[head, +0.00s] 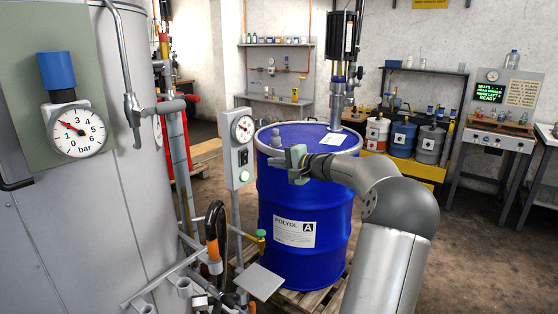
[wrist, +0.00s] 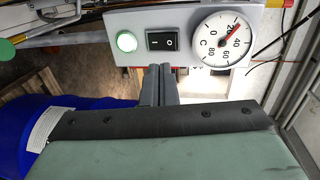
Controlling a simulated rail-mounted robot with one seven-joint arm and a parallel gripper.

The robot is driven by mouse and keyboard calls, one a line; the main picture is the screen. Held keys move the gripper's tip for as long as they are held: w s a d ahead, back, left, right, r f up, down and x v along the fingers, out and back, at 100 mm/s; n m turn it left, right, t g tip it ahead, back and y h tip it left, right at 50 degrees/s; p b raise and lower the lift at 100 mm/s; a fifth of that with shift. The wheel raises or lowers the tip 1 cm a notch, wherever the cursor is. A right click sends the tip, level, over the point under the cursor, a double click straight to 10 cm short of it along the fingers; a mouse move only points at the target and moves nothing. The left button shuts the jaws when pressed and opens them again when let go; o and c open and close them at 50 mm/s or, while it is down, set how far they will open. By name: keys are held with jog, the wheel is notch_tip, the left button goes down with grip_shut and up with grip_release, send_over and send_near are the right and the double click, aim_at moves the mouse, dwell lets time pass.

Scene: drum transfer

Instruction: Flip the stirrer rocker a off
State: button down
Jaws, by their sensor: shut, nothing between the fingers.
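The stirrer rocker is a black switch (wrist: 163,41) with a line mark on its left half and a ring mark on its right half in the wrist view. I cannot tell which half is pressed in. It sits on a grey control box (head: 238,132), between a bright green round lamp (wrist: 127,41) and a dial gauge (wrist: 216,41). In the head view the rocker (head: 243,157) is small. My gripper (wrist: 158,72) is shut and empty, its fingertips just below the rocker in the wrist view. In the head view my gripper (head: 273,160) points left at the box.
A blue drum (head: 300,215) labelled POLYOL A stands on a pallet just right of the box, under my gripper. A large grey tank (head: 85,200) with a pressure gauge (head: 78,131) fills the left. Pipes and hoses run below the box.

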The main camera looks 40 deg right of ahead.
aim_at(245, 155)
jog(key=p+x, duration=0.1)
jog(key=x, duration=0.2)
jog(key=p+x, duration=0.1)
jog(key=x, duration=0.2)
jog(key=r+p+x, duration=0.1)
jog(key=x, duration=0.2)
jog(key=shift+w+a, duration=0.1)
jog(key=shift+w, duration=0.3)
jog(key=shift+r, duration=0.1)
